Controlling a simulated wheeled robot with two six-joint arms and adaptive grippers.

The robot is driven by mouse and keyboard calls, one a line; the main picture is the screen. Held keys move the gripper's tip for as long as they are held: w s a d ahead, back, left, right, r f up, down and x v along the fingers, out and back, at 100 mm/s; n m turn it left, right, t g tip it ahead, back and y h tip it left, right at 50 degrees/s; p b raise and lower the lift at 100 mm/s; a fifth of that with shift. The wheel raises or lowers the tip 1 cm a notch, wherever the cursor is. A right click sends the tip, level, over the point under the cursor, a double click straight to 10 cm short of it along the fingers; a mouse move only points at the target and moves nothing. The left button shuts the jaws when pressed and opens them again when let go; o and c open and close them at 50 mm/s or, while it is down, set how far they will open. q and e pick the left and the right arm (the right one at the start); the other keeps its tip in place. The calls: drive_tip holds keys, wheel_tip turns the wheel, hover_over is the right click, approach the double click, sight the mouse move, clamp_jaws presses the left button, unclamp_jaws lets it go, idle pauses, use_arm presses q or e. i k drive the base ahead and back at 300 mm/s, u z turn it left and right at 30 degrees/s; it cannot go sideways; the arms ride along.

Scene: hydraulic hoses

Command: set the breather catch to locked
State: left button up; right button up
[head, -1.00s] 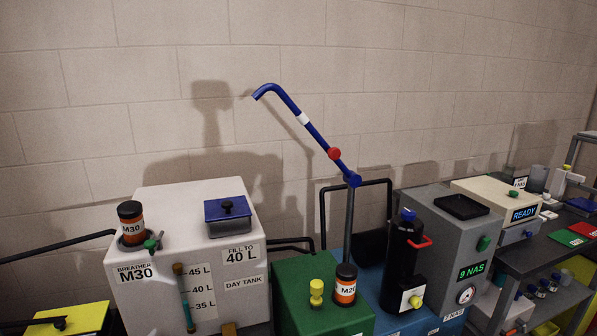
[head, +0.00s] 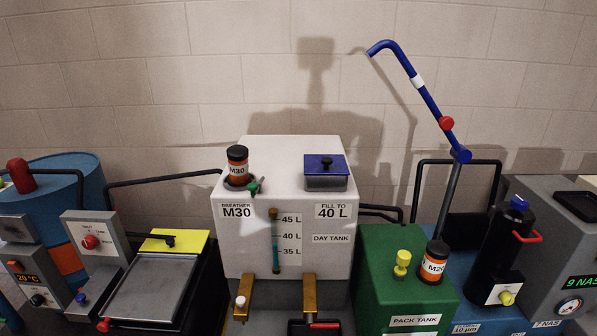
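The breather (head: 237,165) is a black-capped canister with an orange M30 label, upright in a dark collar on top of the white day tank (head: 285,150). A small green-handled catch (head: 255,186) sits just right of its base, its green end low and toward the front. I cannot tell from this view whether the catch is locked. The tank front carries a BREATHER M30 label (head: 237,211) below it. Neither of my grippers shows in the head view.
A blue-lidded filler (head: 325,172) stands on the tank's right side. Brass taps (head: 310,294) project from its lower front. The green pack tank (head: 400,290) with an M20 breather (head: 433,262) is at right. A yellow-lidded tray unit (head: 174,242) and blue drum (head: 70,180) are at left.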

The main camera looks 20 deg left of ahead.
sight(256, 188)
drive_tip(key=z, duration=0.05)
drive_tip(key=k, duration=0.45)
drive_tip(key=z, duration=0.7)
drive_tip(key=i, duration=0.75)
drive_tip(key=u, duration=0.75)
